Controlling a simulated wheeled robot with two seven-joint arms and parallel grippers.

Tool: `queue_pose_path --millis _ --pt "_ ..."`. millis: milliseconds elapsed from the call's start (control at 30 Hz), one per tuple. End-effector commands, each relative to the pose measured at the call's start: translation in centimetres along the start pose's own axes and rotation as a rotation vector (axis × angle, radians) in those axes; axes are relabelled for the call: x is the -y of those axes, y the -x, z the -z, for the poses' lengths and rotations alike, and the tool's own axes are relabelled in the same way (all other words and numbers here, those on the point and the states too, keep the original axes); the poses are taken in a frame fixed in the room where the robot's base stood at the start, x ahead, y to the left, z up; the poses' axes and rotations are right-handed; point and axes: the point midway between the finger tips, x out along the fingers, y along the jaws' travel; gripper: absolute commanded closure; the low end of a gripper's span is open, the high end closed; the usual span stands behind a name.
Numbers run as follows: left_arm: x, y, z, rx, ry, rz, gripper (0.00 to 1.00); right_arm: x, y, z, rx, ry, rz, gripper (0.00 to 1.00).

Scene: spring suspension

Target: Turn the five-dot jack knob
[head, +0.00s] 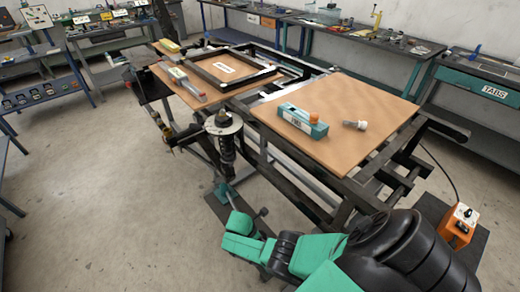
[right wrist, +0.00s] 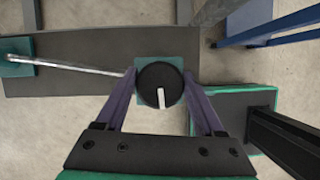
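The jack knob (right wrist: 151,78) is a round black disc with one white mark, seen from above in the right wrist view. It sits on a small green block (right wrist: 176,62); I see no dots on it. My right gripper (right wrist: 160,80) is open, with one purple-grey finger on each side of the knob. The fingers are close to its rim, with a thin gap seeming to remain. In the head view my right arm reaches in from the lower right to low beside the bench, under the black spring strut (head: 226,150); the knob is not clear there. My left gripper is not in view.
A metal rod (right wrist: 75,64) runs from near the knob to another green block (right wrist: 14,57) on a dark plate (right wrist: 60,25). The bench's wooden top (head: 350,95) holds a teal tool (head: 303,121). An orange control box (head: 460,222) stands at the right. Open floor lies left.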

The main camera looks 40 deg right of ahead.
Motion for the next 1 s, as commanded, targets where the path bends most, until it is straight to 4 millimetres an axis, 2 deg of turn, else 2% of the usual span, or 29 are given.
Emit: queue_pose_path --millis 33,67,333,467,567,800,1000 --pt "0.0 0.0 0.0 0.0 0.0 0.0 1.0 -0.1 0.0 0.0 0.0 -0.001 -0.001 0.08" --pt "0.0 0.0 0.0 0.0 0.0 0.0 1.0 -0.1 0.0 0.0 0.0 -0.001 -0.001 0.01" --pt "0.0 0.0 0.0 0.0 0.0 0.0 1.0 0.0 0.0 0.0 0.0 -0.001 0.0 0.01" --pt "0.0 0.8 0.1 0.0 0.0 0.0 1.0 0.0 0.9 -0.1 -0.001 -0.001 0.001 0.01" --pt "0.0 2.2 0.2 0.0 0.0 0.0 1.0 0.0 2.8 -0.2 -0.002 -0.001 0.0 0.01" --pt "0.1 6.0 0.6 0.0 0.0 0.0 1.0 0.0 9.5 -0.2 -0.004 -0.001 -0.002 0.01" --pt "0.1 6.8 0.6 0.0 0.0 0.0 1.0 0.0 13.6 0.0 -0.003 -0.001 -0.001 0.01"
